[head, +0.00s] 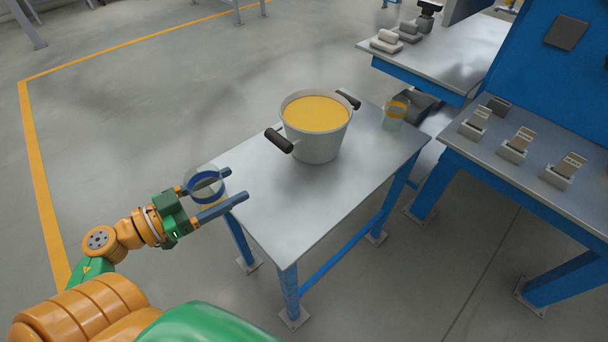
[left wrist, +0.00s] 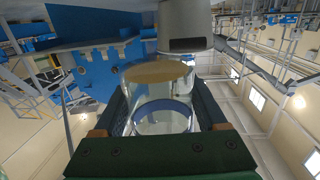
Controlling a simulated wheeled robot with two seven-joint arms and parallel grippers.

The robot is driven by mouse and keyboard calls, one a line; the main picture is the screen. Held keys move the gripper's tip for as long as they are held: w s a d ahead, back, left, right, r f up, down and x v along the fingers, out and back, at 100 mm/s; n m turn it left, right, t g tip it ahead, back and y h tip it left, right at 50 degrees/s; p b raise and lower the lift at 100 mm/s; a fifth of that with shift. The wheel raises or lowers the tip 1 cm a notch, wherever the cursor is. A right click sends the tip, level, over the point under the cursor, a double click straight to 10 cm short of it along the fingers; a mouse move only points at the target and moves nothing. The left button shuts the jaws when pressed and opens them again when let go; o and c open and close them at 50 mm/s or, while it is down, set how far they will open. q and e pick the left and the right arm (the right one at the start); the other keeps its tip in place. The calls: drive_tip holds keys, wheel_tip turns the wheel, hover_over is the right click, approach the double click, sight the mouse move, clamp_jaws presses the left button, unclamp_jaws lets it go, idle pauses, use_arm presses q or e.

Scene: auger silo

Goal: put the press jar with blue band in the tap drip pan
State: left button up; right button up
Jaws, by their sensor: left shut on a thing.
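The press jar with blue band (head: 207,186) is a clear glass jar with a blue ring near its top and some yellow at its bottom. My left gripper (head: 213,189) is shut on it, a blue finger on either side. It holds the jar at the left end of the metal table, seemingly beyond the edge. In the left wrist view, the jar (left wrist: 162,117) fills the space between the fingers. I cannot make out a tap drip pan in either view. My right gripper is not in view.
A large pot (head: 318,140) of yellow contents with dark handles stands on the metal table (head: 290,210). A clear jar with a yellow band (head: 396,112) stands behind it to the right. A blue bench (head: 535,160) with several small blocks is at right. The table's front is clear.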

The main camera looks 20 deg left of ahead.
use_arm(q)
drive_tip(key=b, duration=0.2)
hover_over(285, 189)
drive_tip(key=v, duration=0.4)
wheel_tip(285, 189, down, 5)
drive_tip(key=shift+w+r, duration=0.1)
drive_tip(key=shift+w, duration=0.1)
drive_tip(key=w+d+f+b, duration=0.1)
drive_tip(key=w+f, duration=0.1)
drive_tip(key=w, duration=0.1)
drive_tip(key=shift+d+f+b, duration=0.3)
drive_tip(key=shift+d+b, duration=0.1)
drive_tip(key=shift+w, duration=0.15)
drive_tip(key=shift+r, duration=0.1)
drive_tip(key=o, duration=1.4)
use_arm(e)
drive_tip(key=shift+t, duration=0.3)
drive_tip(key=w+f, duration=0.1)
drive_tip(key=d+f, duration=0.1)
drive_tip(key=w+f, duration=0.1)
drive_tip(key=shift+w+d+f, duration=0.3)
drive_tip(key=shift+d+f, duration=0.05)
